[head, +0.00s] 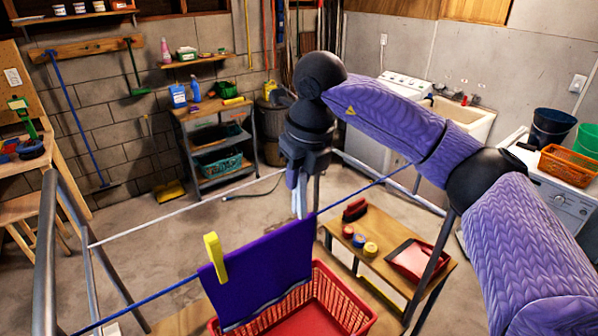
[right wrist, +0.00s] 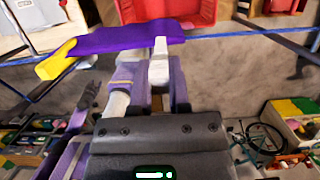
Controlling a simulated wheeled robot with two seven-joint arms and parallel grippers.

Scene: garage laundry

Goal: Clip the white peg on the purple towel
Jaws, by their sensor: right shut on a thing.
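The purple towel (head: 262,262) hangs folded over a blue line, and it also shows in the right wrist view (right wrist: 115,38). A yellow peg (head: 215,258) is clipped on the towel's left part; it shows in the right wrist view too (right wrist: 58,60). My right gripper (head: 297,180) points down above the towel's right end. It is shut on the white peg (right wrist: 159,62), whose tip points toward the towel's edge in the right wrist view. In the head view the peg (head: 301,205) is partly hidden by the fingers; I cannot tell if it touches the towel. My left gripper is not in view.
A red basket (head: 345,295) stands below the towel. A low wooden bench (head: 385,240) with a brush, tape rolls and a red tray is behind it. A second, white line (head: 180,212) runs behind the blue one. Grey rack posts (head: 47,250) stand at left.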

